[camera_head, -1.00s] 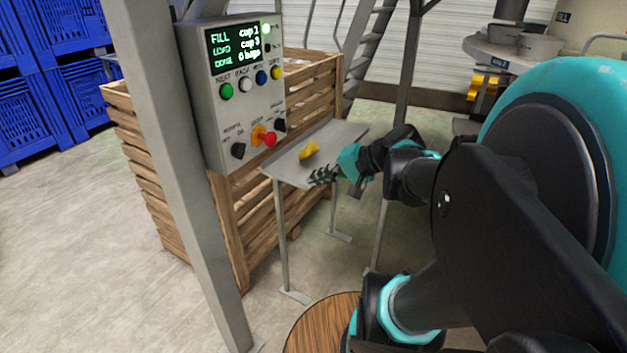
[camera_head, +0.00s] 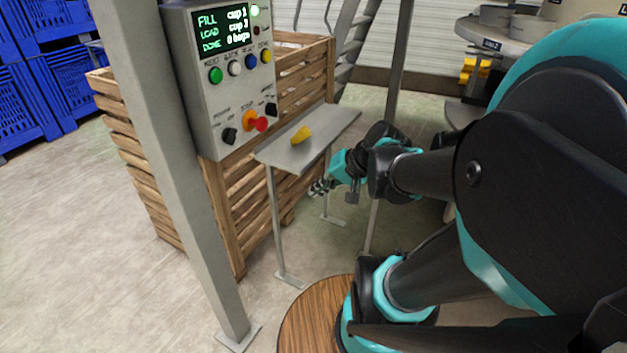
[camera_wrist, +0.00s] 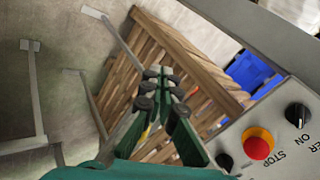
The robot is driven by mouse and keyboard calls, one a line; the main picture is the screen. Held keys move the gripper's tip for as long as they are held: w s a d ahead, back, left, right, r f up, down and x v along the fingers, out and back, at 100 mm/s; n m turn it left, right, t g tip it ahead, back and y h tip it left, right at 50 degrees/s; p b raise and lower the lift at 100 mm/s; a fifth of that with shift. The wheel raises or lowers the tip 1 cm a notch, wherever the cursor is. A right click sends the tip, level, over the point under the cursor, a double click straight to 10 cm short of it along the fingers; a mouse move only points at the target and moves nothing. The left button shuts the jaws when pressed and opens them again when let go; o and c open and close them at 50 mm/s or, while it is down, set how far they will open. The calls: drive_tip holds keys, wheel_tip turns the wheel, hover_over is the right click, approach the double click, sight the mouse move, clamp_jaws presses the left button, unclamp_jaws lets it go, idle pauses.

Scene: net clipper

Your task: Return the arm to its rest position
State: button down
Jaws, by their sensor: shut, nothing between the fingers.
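My gripper (camera_head: 320,188) is in the head view, low beside the front right edge of the small grey shelf table (camera_head: 335,121). It is apart from the control panel. In the wrist view my gripper (camera_wrist: 160,78) has its fingers together and empty, with the wooden crate behind them. My arm reaches in from the right of the head view, bent at the wrist. A yellow object (camera_head: 301,135) lies on the shelf table, not held.
The control panel (camera_head: 228,75) with buttons and a red stop knob (camera_head: 262,124) hangs on a grey post (camera_head: 172,170). A slatted wooden crate (camera_head: 262,185) stands behind. Blue crates (camera_head: 40,80) are at far left. Open floor lies at left front.

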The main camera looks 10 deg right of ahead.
idle(0.3)
drive_tip(key=s+d+f+n+h, duration=0.3)
drive_tip(key=d+f+h, duration=0.3)
drive_tip(key=d+f, duration=0.2)
drive_tip(key=shift+s+d+f+g, duration=0.2)
drive_tip(key=shift+s+f+g, duration=0.2)
drive_tip(key=shift+s+f, duration=0.2)
idle(1.0)
